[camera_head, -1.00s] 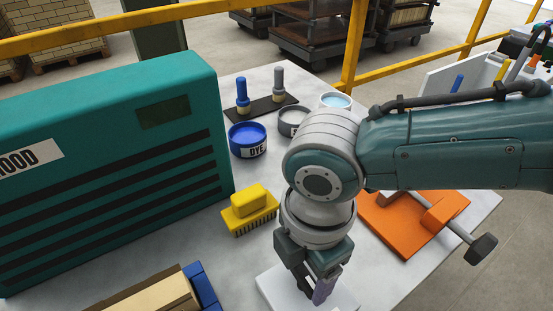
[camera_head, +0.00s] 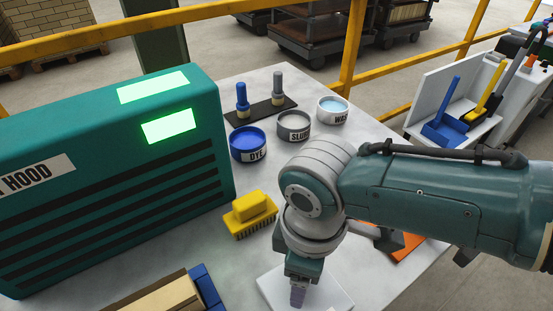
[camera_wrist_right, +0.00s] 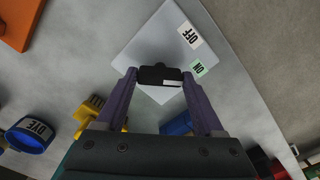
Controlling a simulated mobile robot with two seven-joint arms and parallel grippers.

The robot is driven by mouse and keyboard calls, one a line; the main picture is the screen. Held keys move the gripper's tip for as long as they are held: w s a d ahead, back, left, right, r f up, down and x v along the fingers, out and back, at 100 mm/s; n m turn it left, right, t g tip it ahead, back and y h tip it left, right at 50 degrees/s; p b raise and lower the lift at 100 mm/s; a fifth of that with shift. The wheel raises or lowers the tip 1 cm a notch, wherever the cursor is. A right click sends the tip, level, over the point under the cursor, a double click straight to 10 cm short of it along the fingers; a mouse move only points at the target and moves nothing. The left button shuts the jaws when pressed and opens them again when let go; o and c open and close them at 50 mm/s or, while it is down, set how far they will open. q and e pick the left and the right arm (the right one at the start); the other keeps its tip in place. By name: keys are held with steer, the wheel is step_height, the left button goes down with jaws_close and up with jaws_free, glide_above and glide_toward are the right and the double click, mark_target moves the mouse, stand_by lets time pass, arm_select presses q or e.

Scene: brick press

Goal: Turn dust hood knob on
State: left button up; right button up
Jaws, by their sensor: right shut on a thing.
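The dust hood (camera_head: 80,240) is a teal box at the left of the head view, with two panels glowing green, one on top and one on its front (camera_head: 168,126). The black knob (camera_wrist_right: 158,75) stands on a white plate (camera_head: 335,290) on the table. In the right wrist view, the plate has a white OFF label (camera_wrist_right: 188,36) and a green ON label (camera_wrist_right: 199,68). A white mark on the knob sits at its right end, on the ON side. My right gripper (camera_wrist_right: 160,78) is shut on the knob, one purple finger on each side. My left gripper is not in view.
A yellow brush (camera_head: 250,214), blue dye tub (camera_head: 248,145), grey slurry tub (camera_head: 294,126) and wash tub (camera_head: 333,110) stand behind my right gripper. An orange fixture (camera_head: 405,248) is partly behind my right arm. A wooden mould with blue ends (camera_head: 205,288) lies at front.

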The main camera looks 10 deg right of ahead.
steer(key=shift+m, duration=1)
steer(key=o, duration=1.4)
step_height(320, 180, up, 9)
steer(key=p, duration=0.4)
steer(key=shift+r, duration=0.5)
